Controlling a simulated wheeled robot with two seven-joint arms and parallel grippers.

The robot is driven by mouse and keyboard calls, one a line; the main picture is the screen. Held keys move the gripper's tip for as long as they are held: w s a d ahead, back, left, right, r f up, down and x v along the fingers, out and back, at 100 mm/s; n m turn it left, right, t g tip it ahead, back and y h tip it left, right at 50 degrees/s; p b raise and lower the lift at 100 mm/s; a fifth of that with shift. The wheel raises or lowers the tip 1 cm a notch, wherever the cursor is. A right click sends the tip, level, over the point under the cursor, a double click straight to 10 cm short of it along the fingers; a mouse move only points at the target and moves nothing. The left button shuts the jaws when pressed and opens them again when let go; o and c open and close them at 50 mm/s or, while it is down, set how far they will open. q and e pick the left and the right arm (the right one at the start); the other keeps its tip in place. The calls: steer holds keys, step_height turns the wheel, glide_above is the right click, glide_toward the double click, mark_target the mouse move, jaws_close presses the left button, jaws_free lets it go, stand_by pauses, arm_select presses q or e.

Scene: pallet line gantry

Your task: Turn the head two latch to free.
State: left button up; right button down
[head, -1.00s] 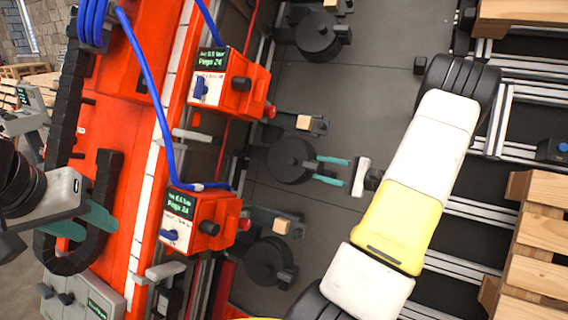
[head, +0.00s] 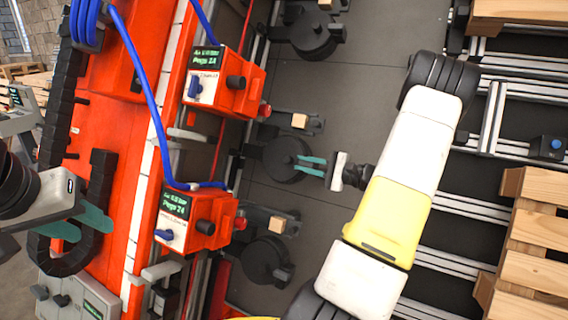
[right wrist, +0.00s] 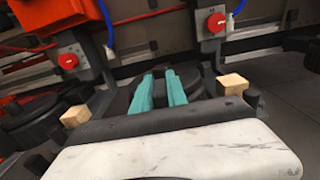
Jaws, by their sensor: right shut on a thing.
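The black round head unit in the middle of the row (head: 280,160) has a small dark latch on its right side, mostly hidden by my fingers. My right gripper (head: 306,165) reaches in from the right with its teal fingers shut on that latch. In the right wrist view, the two teal fingers (right wrist: 160,92) stand close together against the dark round unit (right wrist: 197,82). My left gripper (head: 78,226) is at the lower left, its teal fingers apart and empty, over the orange machine.
Similar round units stand above (head: 313,38) and below (head: 262,263). A small wooden block (head: 299,121) sits close above the middle unit. Orange boxes with screens (head: 222,85) and blue hoses line the left. Wooden pallets (head: 535,245) are at right. Grey floor panel lies between.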

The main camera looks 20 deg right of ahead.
steer(key=shift+g, duration=0.3)
steer(key=n+g, duration=0.1)
steer(key=g, duration=0.3)
steer(key=shift+n+h, duration=0.4)
steer(key=g, duration=0.2)
steer(key=n+g+h, duration=0.1)
steer(key=g, duration=0.1)
steer(key=shift+g+h, duration=0.3)
steer(key=shift+g, duration=0.1)
steer(key=n+g+h, duration=0.1)
steer(key=g, duration=0.1)
steer(key=g+h, duration=0.1)
steer(key=g, duration=0.1)
steer(key=shift+f+n+g+h, duration=0.1)
steer(key=shift+n+g+h, duration=0.3)
steer(key=shift+s+n+g+h, duration=0.1)
steer(key=shift+n+g+h, duration=0.3)
steer(key=shift+g+h, duration=0.95)
steer(key=shift+g, duration=0.25)
steer(key=c, duration=1.3)
jaws_free()
